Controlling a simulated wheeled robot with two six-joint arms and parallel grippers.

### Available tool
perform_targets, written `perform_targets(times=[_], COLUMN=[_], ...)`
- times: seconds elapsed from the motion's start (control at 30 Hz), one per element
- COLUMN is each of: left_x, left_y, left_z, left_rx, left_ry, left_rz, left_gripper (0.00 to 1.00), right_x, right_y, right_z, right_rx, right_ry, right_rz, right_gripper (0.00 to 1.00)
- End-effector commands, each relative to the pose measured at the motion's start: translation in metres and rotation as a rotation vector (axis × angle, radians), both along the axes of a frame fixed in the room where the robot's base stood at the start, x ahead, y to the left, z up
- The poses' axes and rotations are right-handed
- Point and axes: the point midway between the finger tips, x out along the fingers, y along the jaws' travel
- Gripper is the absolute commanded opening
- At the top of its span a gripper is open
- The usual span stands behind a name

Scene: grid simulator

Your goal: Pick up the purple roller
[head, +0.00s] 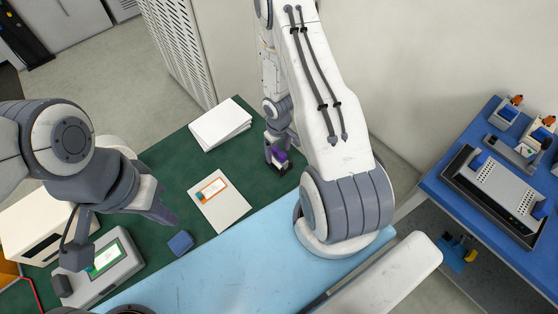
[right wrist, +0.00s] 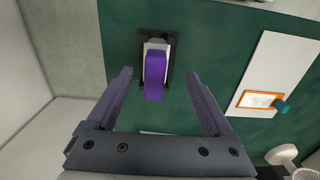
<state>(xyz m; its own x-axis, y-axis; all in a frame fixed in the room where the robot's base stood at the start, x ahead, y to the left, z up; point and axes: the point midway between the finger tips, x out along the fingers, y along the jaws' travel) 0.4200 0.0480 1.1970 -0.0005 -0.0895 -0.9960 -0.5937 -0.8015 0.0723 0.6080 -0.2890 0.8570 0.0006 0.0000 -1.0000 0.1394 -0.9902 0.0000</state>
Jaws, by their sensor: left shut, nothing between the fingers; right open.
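The purple roller (head: 279,156) sits on a small dark holder (head: 284,167) at the far right part of the green table mat, partly hidden by my right arm. In the right wrist view the purple roller (right wrist: 155,76) lies in its dark frame (right wrist: 171,45), ahead of and between the fingers. My right gripper (right wrist: 159,77) is open, with a finger on each side of the roller in the picture and a gap on both sides. I cannot tell its height above the roller. My left gripper (head: 170,219) is shut and empty, over the left part of the table.
A white paper stack (head: 220,124) and a sheet with an orange-framed label (head: 219,201) lie left of the roller. A blue block (head: 180,242) and a device with a green screen (head: 104,262) are near my left gripper. A blue bench (head: 436,184) stands at right.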

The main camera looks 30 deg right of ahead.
Motion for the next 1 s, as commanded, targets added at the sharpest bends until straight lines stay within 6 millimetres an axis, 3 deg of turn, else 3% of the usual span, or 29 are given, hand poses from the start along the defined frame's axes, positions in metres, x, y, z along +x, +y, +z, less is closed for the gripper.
perform_targets(times=[0.2,0.3,0.63,0.67,0.87,1.0], left_x=[0.000,0.000,0.000,0.000,0.000,0.000], left_y=[0.000,0.000,0.000,0.000,0.000,0.000], left_z=[-0.006,-0.023,-0.026,-0.026,-0.026,-0.026], left_rx=[0.000,0.000,0.000,0.000,0.000,0.000], left_ry=[0.000,0.000,0.000,0.000,0.000,0.000], left_rz=[0.001,0.001,0.002,0.002,0.002,0.002], left_gripper=[0.00,0.00,0.00,0.00,0.00,0.00], right_x=[0.005,0.006,0.006,0.006,0.006,0.006], right_y=[-0.006,-0.006,-0.006,-0.006,-0.006,-0.006], right_z=[-0.030,-0.045,-0.048,-0.048,-0.048,-0.047], right_rx=[0.001,0.000,0.000,0.000,0.000,0.000], right_ry=[0.002,0.001,0.001,0.001,0.001,0.000], right_rz=[-0.003,-0.001,-0.001,-0.001,-0.001,-0.001], right_gripper=[0.86,0.86,0.86,0.78,0.01,0.00])
